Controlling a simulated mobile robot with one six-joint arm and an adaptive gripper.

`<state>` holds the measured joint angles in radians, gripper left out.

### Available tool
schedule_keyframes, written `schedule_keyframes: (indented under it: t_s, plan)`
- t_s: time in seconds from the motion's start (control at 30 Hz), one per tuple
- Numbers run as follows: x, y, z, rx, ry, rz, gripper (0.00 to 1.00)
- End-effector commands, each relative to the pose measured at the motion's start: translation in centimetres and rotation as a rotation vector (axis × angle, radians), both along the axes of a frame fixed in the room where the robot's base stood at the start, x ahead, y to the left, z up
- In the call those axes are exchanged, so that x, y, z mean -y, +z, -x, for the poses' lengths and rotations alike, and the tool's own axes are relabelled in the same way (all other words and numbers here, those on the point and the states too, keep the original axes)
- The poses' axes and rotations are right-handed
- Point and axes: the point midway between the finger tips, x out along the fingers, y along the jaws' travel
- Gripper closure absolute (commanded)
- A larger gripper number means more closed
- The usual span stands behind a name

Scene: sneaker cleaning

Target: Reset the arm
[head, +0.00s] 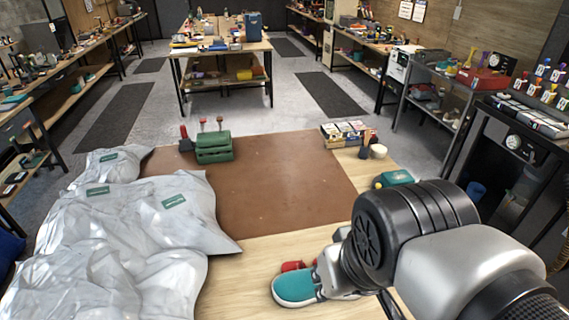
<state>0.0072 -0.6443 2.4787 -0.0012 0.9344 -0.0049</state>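My arm reaches in from the lower right of the head view and bends down over the front right of the wooden table (262,259). The end of my arm is hidden behind its own links, so my gripper's fingers do not show. A teal sneaker (294,287) with a white sole lies on the bare wood just left of my arm's lower part. Its right side is hidden behind the arm. A small red thing (292,266) shows right behind the sneaker, partly covered.
A brown mat (275,185) covers the table's middle and is mostly clear. Crumpled pale bags (120,255) fill the left side. A green caddy (214,147) stands at the back left. A box of small packs (344,133) and a teal thing (396,178) are on the right.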

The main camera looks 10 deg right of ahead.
Motion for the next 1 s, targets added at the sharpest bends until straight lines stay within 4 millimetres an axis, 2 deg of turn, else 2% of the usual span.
schedule_keyframes:
  t_s: [0.03,0.17,0.53,0.83,1.0]
  plan:
    - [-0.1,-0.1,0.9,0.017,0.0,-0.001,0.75]
    - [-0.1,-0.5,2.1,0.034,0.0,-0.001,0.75]
    - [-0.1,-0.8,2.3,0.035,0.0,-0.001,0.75]
    - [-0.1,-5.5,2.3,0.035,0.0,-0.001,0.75]
    - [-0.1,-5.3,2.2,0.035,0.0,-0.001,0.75]
